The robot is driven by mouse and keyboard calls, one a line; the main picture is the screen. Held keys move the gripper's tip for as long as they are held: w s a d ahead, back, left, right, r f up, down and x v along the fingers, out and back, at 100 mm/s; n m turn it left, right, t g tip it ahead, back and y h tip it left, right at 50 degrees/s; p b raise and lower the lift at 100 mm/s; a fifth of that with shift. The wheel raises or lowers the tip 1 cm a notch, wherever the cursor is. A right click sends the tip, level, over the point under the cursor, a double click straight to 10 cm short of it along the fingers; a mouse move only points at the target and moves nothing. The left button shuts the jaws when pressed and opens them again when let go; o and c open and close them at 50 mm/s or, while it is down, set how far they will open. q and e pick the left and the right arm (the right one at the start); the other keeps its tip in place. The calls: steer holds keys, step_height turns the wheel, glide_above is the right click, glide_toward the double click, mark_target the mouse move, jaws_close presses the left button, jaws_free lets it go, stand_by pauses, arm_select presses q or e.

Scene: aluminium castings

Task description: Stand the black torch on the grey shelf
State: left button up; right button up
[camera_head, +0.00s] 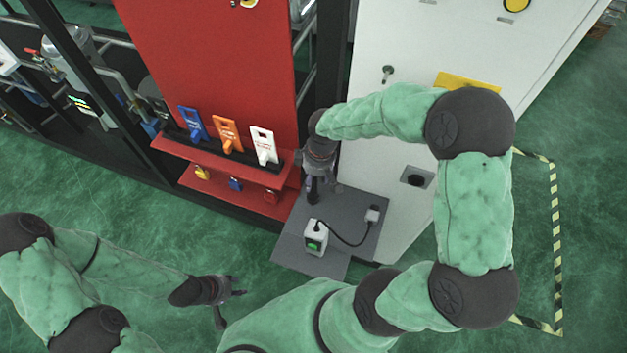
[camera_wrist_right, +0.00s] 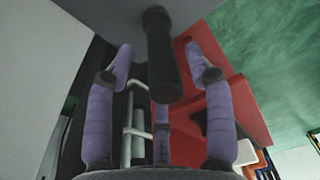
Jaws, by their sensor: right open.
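The black torch (camera_head: 312,191) stands on the grey shelf (camera_head: 352,209) near its back left part. In the right wrist view the torch (camera_wrist_right: 163,62) has one end at the shelf surface (camera_wrist_right: 105,13) and looks upright. My right gripper (camera_head: 322,182) is over the torch, and its purple fingers (camera_wrist_right: 158,58) are spread on both sides with visible gaps to it. Part of the torch is hidden by the gripper in the head view. My left gripper (camera_head: 234,301) is empty with its fingers apart, low over the floor.
A red panel with blue, orange and white tags (camera_head: 229,133) is at left. A white cabinet (camera_head: 400,165) borders the right.

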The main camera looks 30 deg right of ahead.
step_height(320, 180, up, 9)
steer(key=p, duration=0.1)
steer(key=shift+s+d, duration=0.35)
steer(key=shift+r, duration=0.1)
